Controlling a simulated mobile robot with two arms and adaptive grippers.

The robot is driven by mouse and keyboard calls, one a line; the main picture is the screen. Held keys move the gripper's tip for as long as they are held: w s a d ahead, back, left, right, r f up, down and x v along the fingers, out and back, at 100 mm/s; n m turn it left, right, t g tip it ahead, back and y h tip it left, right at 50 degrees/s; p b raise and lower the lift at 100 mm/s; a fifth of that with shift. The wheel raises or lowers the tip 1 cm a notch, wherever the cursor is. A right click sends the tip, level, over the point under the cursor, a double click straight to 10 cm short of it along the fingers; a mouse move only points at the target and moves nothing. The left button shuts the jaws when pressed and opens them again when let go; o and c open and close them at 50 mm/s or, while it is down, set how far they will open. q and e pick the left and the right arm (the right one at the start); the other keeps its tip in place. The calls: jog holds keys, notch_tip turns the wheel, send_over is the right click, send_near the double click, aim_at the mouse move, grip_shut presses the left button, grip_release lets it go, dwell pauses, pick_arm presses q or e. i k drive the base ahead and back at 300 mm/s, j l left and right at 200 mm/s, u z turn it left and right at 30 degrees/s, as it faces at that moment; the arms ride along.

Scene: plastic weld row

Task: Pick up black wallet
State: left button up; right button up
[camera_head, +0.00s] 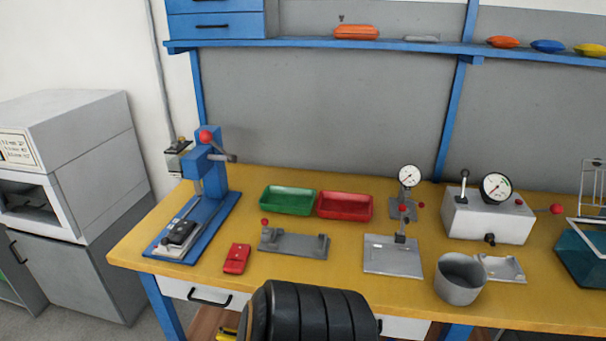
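A small black object (180,232) that looks like the black wallet lies on the grey plate of the blue lever press (212,205), at the left end of the table. It lies flat below the press head, and its finer details are too small to make out. No gripper is recognisable in the head view, so neither touches it visibly.
A red item (237,258) lies right of the press, beside a grey fixture (294,244). Green (288,200) and red (344,206) trays stand behind. Gauge devices, a grey cup (460,279) and a white box (487,217) fill the right of the yellow table (215,283).

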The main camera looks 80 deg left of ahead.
aim_at(183, 229)
jog(key=u, duration=3.6)
